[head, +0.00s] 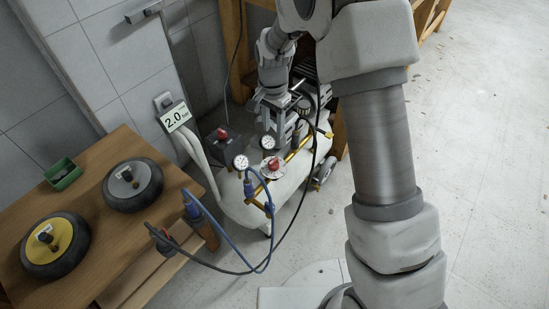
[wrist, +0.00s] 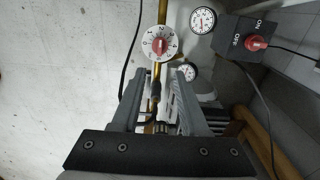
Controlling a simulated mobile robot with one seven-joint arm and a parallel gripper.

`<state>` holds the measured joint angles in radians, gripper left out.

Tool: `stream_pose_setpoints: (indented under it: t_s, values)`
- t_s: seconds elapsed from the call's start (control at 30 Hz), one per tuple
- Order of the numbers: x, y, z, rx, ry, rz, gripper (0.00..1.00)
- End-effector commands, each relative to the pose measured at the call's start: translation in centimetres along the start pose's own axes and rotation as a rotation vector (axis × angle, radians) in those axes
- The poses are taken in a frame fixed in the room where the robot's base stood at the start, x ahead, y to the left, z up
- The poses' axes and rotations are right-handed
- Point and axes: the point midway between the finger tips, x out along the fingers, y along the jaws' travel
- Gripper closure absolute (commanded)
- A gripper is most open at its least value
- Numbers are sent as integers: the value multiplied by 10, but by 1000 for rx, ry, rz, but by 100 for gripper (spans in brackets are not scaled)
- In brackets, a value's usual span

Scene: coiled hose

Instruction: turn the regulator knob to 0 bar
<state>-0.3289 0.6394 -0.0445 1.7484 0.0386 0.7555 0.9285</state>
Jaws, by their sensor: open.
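The regulator knob (head: 271,164) is red on a round white dial, on the brass pipework above the white compressor tank (head: 240,204). In the wrist view the red knob (wrist: 158,46) sits in the middle of its numbered dial, just beyond my fingertips. My gripper (head: 279,143) points down over the tank, close to the knob. In the wrist view my gripper (wrist: 161,76) is open, its fingers apart with nothing held between them. I cannot tell the pointer's exact setting.
Two pressure gauges (head: 240,162) (wrist: 203,20) stand near the knob. A dark switch box (wrist: 250,42) with a red ON/OFF switch is to the right in the wrist view. A blue hose (head: 225,233) runs by the tank. A wooden bench (head: 100,247) with wheels stands left.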

Motion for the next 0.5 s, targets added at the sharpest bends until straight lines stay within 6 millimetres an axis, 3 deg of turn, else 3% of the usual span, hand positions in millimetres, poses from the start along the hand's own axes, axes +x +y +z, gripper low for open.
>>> stream_pose_setpoints:
  t_s: [0.1, 0.5]
  values:
    - [32, 1, 0, 0, -2, 3, 56]
    - [114, 1, 0, 1, -1, 2, 56]
